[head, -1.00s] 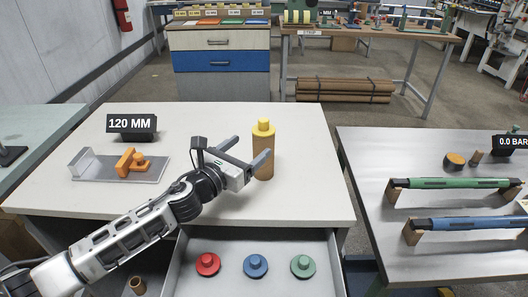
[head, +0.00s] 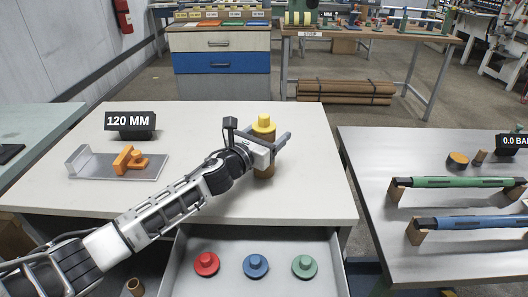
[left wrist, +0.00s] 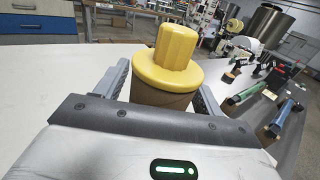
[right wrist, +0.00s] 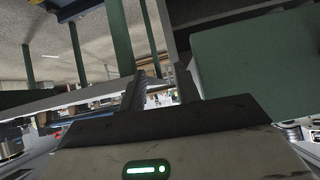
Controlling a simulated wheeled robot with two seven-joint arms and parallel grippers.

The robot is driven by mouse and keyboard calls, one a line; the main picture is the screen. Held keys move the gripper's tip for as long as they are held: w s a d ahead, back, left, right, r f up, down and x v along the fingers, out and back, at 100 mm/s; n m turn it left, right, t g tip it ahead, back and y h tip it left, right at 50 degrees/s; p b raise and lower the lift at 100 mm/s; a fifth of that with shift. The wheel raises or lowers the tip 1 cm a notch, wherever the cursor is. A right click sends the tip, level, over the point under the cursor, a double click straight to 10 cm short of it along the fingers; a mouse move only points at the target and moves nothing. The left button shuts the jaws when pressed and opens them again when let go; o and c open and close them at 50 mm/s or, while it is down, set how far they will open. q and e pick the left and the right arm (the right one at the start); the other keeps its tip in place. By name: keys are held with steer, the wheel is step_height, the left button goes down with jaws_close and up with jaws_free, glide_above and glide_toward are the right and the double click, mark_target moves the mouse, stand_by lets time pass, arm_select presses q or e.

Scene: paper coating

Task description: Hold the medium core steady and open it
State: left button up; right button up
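The core (head: 264,168) is a brown tube standing upright on the white table, with a yellow cap (head: 264,124) on top. In the left wrist view the yellow cap (left wrist: 168,62) is centred between the fingers, with the brown core (left wrist: 160,99) just below it. My left gripper (head: 277,146) is around the upper part of the core, below the cap's rim. Its fingers are apart, one on each side; firm contact does not show. My right gripper (right wrist: 160,88) is open and empty in the right wrist view, away from the core.
An open drawer (head: 228,285) below the table holds a red cap (head: 206,264), a blue cap (head: 256,266) and a green cap (head: 304,266). A metal plate with an orange clamp (head: 130,160) and a "120 MM" sign (head: 130,122) are at left. The table's right side is clear.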

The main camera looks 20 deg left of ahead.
mark_target(268, 121)
arm_select(q)
steer(key=c, duration=0.8)
steer(key=shift+r, duration=0.5)
step_height(268, 121, up, 3)
steer(key=shift+f+p, duration=0.2)
steer(key=shift+p, duration=0.25)
steer(key=s+r, duration=0.3)
steer(key=s, duration=0.1)
steer(key=s+r+p, duration=0.1)
steer(key=s+r, duration=0.2)
steer(key=s, duration=0.2)
steer(key=s+r, duration=0.3)
steer(key=s, duration=0.2)
steer(key=shift+d+r+p, duration=0.1)
steer(key=shift+r+p, duration=0.15)
steer(key=shift+p, duration=0.05)
arm_select(e)
steer(key=shift+d+r, duration=0.25)
steer(key=shift+r, duration=0.25)
arm_select(q)
steer(key=shift+o, duration=0.2)
